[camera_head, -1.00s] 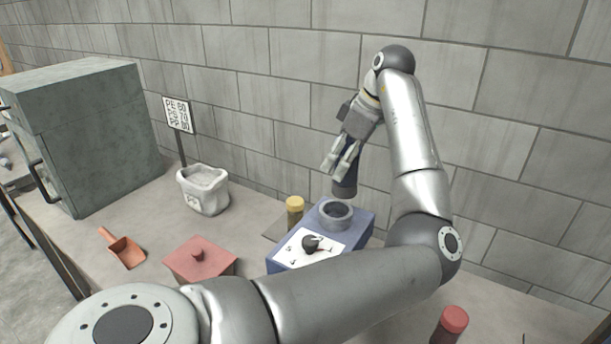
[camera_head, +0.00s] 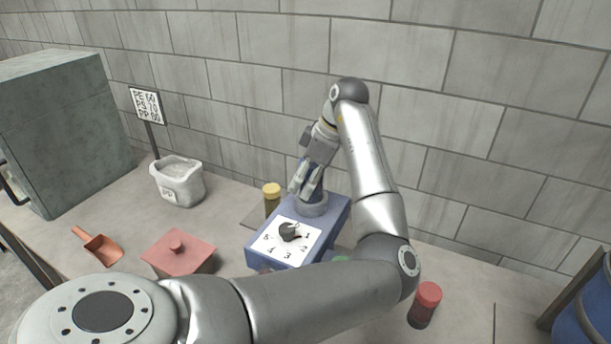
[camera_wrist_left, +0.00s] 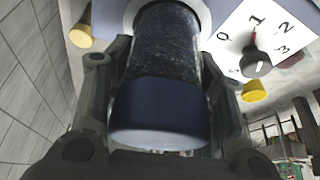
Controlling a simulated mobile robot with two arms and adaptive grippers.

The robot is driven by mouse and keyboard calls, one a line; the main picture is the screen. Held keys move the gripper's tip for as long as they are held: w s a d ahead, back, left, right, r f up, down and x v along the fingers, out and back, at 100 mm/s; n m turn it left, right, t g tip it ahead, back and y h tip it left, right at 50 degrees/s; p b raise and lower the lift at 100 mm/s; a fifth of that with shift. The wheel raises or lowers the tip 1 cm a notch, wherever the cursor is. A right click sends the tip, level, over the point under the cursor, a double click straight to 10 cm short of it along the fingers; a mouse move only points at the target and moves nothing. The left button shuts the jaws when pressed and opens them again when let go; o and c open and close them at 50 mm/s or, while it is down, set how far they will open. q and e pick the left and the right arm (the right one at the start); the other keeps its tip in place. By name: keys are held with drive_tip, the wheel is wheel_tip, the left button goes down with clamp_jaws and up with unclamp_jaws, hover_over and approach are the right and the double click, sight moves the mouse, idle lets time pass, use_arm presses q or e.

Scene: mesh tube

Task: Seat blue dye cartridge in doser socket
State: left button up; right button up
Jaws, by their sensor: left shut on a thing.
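The blue dye cartridge (camera_wrist_left: 165,65) shows large in the left wrist view, a clear cylinder of dark grains with a dark blue cap. My left gripper (camera_head: 307,190) is shut on it, with a finger on each side. The cartridge's far end is at the grey ring-shaped socket (camera_head: 315,208) on the blue doser (camera_head: 330,225). It looks upright and in or right at the ring; how deep it sits is hidden. The doser's white dial plate (camera_head: 290,243) with a dark knob faces front. My right gripper is not in view.
A yellow-capped cartridge (camera_head: 271,198) stands left of the doser and a red-capped one (camera_head: 425,303) at the front right. A red lidded box (camera_head: 178,252), orange scoop (camera_head: 97,245) and white bag (camera_head: 178,182) lie left. A block wall is behind.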

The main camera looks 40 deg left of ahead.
use_arm(q)
drive_tip(key=shift+f, duration=0.1)
drive_tip(key=o, duration=1.1)
drive_tip(key=shift+o, duration=0.2)
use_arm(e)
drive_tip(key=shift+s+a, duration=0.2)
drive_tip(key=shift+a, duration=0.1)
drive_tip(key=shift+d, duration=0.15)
use_arm(q)
drive_tip(key=shift+r, duration=0.2)
drive_tip(key=b+v, duration=0.2)
drive_tip(key=v, duration=0.8)
drive_tip(key=shift+w+d+r, duration=0.1)
drive_tip(key=shift+d+r, duration=0.1)
drive_tip(key=shift+w+d+r, duration=0.1)
drive_tip(key=shift+d+r, duration=0.1)
drive_tip(key=shift+r, duration=0.45)
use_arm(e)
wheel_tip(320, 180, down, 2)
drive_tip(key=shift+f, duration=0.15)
